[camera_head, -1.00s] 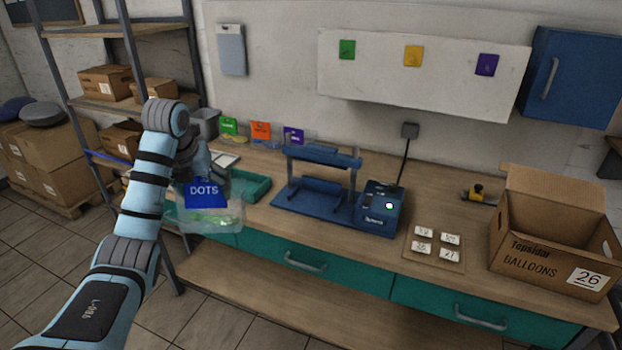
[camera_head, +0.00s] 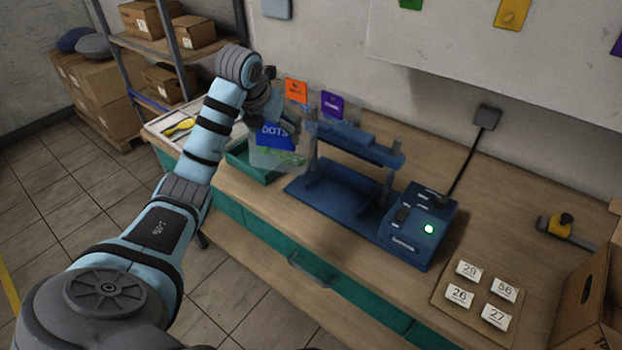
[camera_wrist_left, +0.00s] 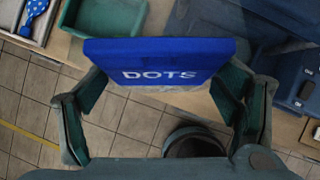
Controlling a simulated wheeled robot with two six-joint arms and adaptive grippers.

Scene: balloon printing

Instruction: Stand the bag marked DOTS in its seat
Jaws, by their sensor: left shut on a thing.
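The bag marked DOTS (camera_head: 272,137) is clear with a blue header and green contents. My left gripper (camera_head: 277,116) is shut on it and holds it upright at the left end of the blue sealing machine (camera_head: 336,193). In the left wrist view the blue header (camera_wrist_left: 160,60) lies between the fingers of the gripper (camera_wrist_left: 158,85). Bags with an orange header (camera_head: 296,90) and a purple header (camera_head: 333,104) stand at the wall behind. Part of that row is hidden behind my arm, and I cannot tell which place is the seat for DOTS.
A teal tray (camera_head: 238,160) is just left of the held bag. A white tray with a yellow balloon (camera_head: 180,127) lies farther left. Number cards (camera_head: 497,317) are at the front right, near an open carton (camera_head: 590,305). The tabletop behind the machine is clear.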

